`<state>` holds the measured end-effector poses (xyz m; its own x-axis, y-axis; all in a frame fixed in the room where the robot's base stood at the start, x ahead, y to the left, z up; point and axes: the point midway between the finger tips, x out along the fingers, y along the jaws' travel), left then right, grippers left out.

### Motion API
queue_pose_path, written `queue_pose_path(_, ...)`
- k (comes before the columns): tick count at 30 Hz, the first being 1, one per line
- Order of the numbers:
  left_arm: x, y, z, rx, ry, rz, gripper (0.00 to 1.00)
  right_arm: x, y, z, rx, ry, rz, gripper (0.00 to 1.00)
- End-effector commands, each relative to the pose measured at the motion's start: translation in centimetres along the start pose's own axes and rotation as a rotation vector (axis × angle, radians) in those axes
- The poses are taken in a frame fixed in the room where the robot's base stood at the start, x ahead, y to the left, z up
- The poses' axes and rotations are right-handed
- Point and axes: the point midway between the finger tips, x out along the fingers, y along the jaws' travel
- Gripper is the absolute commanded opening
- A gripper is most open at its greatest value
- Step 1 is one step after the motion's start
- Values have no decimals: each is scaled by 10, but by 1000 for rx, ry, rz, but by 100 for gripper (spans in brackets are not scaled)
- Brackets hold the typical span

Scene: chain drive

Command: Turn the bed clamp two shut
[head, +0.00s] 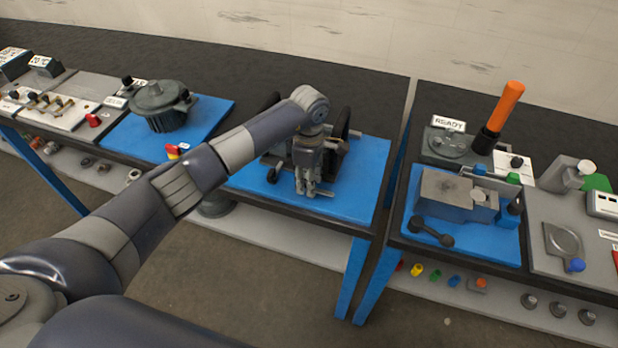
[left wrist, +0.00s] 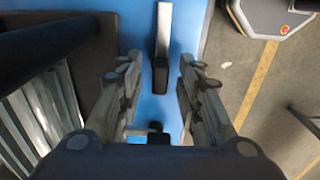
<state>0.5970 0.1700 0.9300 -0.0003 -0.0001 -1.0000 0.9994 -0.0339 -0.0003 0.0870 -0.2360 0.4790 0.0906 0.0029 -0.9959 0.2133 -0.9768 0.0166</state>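My left gripper (head: 306,190) is above the front of the blue mat (head: 352,205) on the middle bench, in front of the chain drive machine (head: 341,146). In the left wrist view its two fingers (left wrist: 160,72) stand apart with nothing gripped. A lever with a light grey bar (left wrist: 164,28) and a black end lies below, between the fingertips. It may be bed clamp two; no label shows. A small black part (left wrist: 155,128) sits nearer the palm, partly hidden by the gripper. My arm hides part of the machine in the head view. My right gripper is not in view.
Dark machine parts (left wrist: 50,40) with a ribbed grey piece stand close to the left of the fingers in the left wrist view. The bench's front edge lies close by. A right bench holds a grey vice (head: 447,195) and an orange handle (head: 505,105).

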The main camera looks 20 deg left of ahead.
Motion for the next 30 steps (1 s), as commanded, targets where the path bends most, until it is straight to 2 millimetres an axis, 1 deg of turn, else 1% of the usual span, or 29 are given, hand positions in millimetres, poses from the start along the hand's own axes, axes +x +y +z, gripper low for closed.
queue_pose_path(2, 0, 0, 0, 0, 0, 0, 33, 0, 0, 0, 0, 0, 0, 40)
queue_pose_path(3, 0, 0, 0, 0, 0, 0, 31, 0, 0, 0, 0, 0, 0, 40)
queue_pose_path(5, 0, 0, 0, 0, 0, 0, 17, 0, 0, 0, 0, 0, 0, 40)
queue_pose_path(6, 0, 0, 0, 0, 0, 0, 8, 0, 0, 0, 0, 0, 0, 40)
queue_pose_path(7, 0, 0, 0, 0, 0, 0, 2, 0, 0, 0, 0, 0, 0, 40)
queue_pose_path(8, 0, 0, 0, 0, 0, 0, 0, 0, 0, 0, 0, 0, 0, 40)
queue_pose_path(20, 1, 0, 0, -32, 1, 1, 0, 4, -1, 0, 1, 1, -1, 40)
queue_pose_path(26, 1, 0, -1, -131, 2, 2, 0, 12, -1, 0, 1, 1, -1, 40)
queue_pose_path(30, 2, 0, -1, -243, 2, 3, 0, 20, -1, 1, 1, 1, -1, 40)
